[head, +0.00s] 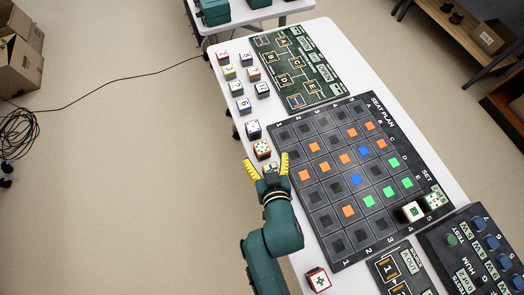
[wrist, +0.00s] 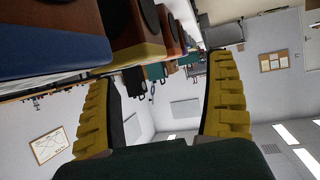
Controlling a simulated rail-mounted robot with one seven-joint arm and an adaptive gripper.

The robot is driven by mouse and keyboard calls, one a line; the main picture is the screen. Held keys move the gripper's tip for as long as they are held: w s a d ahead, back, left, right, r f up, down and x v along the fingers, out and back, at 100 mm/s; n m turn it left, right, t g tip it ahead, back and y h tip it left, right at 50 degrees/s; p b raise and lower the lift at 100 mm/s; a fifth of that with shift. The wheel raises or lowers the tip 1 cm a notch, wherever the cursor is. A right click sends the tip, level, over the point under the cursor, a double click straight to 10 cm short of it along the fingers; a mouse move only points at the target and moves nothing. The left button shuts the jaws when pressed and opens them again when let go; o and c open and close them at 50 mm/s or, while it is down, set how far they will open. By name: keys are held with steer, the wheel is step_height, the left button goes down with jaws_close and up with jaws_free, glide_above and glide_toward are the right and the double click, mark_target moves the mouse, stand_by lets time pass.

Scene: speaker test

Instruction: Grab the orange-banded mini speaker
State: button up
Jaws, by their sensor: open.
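Small cube-shaped speakers with coloured bands stand along the table's left edge in the head view. One with an orange-red band (head: 262,151) and a spotted top stands just beyond my gripper (head: 268,165). I cannot tell for sure that its band is orange. My gripper's yellow fingers are spread, with a small green-marked cube (head: 270,169) showing between them; whether they touch it is unclear. In the wrist view both yellow fingers are apart. A large blue-banded block (wrist: 55,55) and a brown, yellow-banded one (wrist: 138,45) fill the upper left, close to the fingers.
A dark seat-plan board (head: 330,195) with coloured squares lies right of my gripper, bearing two cubes at its right. Another board (head: 295,65) lies beyond. A red-banded cube (head: 318,280) stands at the near edge. Open floor (head: 130,170) lies left of the table.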

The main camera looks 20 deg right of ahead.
mark_target(263, 148)
steer(key=b+x, duration=0.2)
steer(key=x, duration=0.4)
steer(key=shift+w+r, duration=0.1)
steer(key=shift+r, duration=0.05)
steer(key=shift+c, duration=0.3)
steer(key=c, duration=1.4)
